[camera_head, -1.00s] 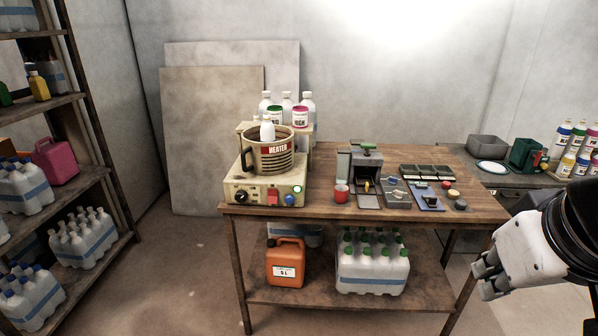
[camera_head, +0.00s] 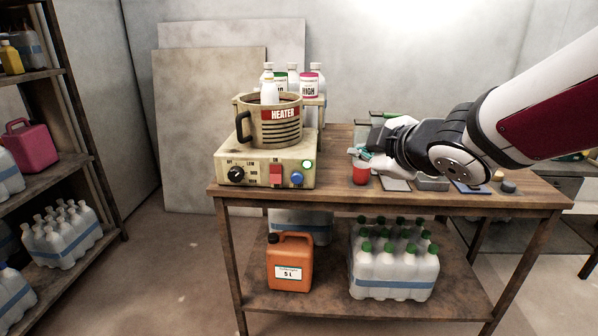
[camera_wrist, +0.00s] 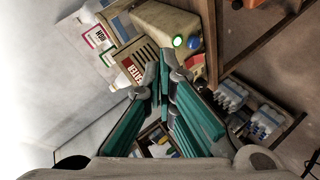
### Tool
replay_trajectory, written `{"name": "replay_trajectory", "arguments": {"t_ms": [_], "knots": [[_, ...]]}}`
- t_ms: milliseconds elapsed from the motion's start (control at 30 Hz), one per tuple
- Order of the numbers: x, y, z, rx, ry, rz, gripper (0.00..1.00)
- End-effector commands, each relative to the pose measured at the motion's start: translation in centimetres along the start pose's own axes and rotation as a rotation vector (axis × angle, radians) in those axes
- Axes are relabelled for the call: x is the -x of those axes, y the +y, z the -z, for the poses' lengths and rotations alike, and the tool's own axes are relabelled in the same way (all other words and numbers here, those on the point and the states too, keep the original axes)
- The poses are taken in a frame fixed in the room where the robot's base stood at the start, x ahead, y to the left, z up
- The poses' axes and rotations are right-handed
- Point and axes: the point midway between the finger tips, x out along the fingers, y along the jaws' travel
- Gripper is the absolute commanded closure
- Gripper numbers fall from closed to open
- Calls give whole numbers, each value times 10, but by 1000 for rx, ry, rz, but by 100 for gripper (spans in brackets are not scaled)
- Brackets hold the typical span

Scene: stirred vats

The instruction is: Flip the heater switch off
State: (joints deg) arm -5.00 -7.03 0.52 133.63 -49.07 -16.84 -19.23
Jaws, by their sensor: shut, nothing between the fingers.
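The heater (camera_head: 265,165) is a cream box at the left end of the wooden table. Its front has a black dial (camera_head: 236,174), a red rocker switch (camera_head: 275,174), a blue button (camera_head: 297,179) and a glowing green light (camera_head: 308,164). A ribbed pot (camera_head: 265,127) labelled HEATER sits on top. My gripper (camera_head: 357,153) is shut and empty, right of the heater and apart from it, above the red cup. In the wrist view the closed fingertips (camera_wrist: 164,62) point toward the heater (camera_wrist: 165,22); I cannot make out the red switch there.
A red cup (camera_head: 361,172) stands below my gripper, between it and the heater's right side. White bottles (camera_head: 317,80) stand behind the pot. My arm covers much of the table's right half. An orange canister (camera_head: 290,262) and a bottle pack (camera_head: 392,262) are on the lower shelf.

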Motion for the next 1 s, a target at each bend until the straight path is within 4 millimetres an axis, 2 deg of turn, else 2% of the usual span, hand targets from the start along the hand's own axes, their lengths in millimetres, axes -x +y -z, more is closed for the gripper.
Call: {"name": "replay_trajectory", "arguments": {"t_ms": [33,100,200,333,533,1000], "knots": [[-22,-16,4,44,50,16,100],[-45,-32,16,108,127,35,100],[-71,-54,33,188,234,60,100],[-93,-80,49,260,345,89,100],[-106,-98,63,313,435,110,100],[-110,-101,67,318,446,113,100]]}}
